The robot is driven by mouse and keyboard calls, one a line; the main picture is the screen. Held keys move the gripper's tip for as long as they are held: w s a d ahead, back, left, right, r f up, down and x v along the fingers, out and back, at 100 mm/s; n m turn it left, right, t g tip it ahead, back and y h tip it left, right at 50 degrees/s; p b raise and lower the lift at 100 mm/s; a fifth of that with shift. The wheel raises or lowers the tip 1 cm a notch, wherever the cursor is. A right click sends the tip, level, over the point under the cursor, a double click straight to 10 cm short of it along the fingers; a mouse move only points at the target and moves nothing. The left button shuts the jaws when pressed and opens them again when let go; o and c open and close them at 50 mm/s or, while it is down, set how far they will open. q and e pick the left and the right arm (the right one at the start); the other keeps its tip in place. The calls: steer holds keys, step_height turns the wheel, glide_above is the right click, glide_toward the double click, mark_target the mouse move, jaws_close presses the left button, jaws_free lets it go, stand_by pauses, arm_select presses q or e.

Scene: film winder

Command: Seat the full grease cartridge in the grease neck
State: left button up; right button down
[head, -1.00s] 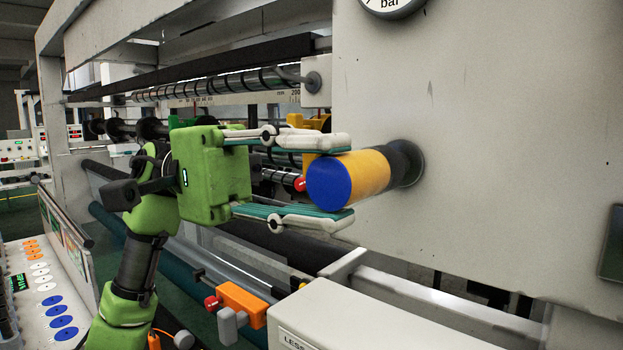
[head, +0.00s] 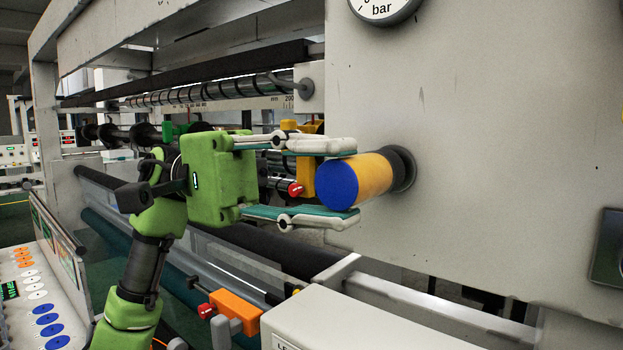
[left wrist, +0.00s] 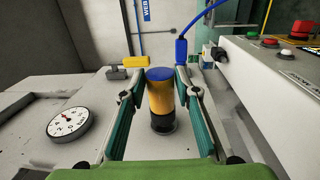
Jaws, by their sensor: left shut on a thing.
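The grease cartridge (head: 371,175) has a yellow-orange body and a blue end cap. It lies sideways, its far end at the dark round grease neck (head: 404,168) on the pale machine panel. How deep its far end sits is hidden. My left gripper (head: 343,183) is shut on the cartridge, one finger above and one below near the blue end. The left wrist view shows the cartridge (left wrist: 160,98) between the two fingers, in line with the dark neck (left wrist: 163,124). My right gripper is not in view.
A pressure gauge (head: 385,8) is on the panel above. A pale box (head: 345,325) stands below, with an orange block (head: 236,312) to its left. Rollers and rails run behind my left arm. A blue cable (left wrist: 203,15) shows in the left wrist view.

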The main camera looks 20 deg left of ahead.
arm_select(q)
steer(key=shift+w+d, duration=0.2)
steer(key=shift+w, duration=0.25)
steer(key=o, duration=1.2)
steer(key=v, duration=1.2)
